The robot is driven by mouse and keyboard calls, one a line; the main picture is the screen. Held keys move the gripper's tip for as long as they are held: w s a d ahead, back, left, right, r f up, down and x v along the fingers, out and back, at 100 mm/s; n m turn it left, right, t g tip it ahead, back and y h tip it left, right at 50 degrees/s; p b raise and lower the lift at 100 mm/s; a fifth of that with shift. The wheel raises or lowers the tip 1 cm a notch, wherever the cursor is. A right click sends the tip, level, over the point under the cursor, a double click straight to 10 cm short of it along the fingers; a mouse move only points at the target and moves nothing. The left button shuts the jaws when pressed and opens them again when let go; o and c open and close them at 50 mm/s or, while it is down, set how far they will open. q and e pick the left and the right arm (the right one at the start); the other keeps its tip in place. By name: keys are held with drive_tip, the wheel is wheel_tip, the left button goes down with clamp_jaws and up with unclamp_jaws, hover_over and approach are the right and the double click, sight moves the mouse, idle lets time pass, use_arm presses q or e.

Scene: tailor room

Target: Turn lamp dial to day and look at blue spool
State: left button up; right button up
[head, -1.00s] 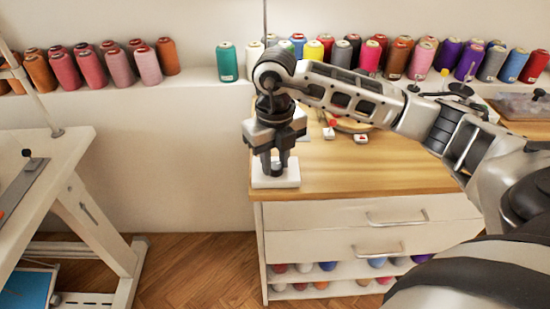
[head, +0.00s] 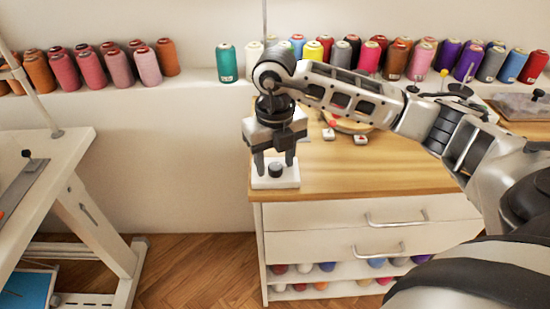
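The lamp dial (head: 276,170) is a dark round knob on a white square base (head: 262,182) at the left front corner of the wooden-topped cabinet. My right gripper (head: 274,161) points down above it, its fingers spread on either side of the knob. It is open and holds nothing. Any day mark on the dial is too small to read. Blue spools stand on the wall shelf: one at the right (head: 513,66) and one near the middle, partly hidden (head: 298,44). My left gripper is not in view.
The cabinet top (head: 350,178) is bare at the front, with small red-topped items (head: 360,139) farther back. Many coloured spools line the shelf (head: 190,90). A white table (head: 60,150) stands at the left, with open floor (head: 200,270) between.

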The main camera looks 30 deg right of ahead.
sight(275, 165)
drive_tip(key=shift+r, duration=0.1)
wheel_tip(275, 165, up, 16)
drive_tip(key=p, duration=0.2)
idle(0.4)
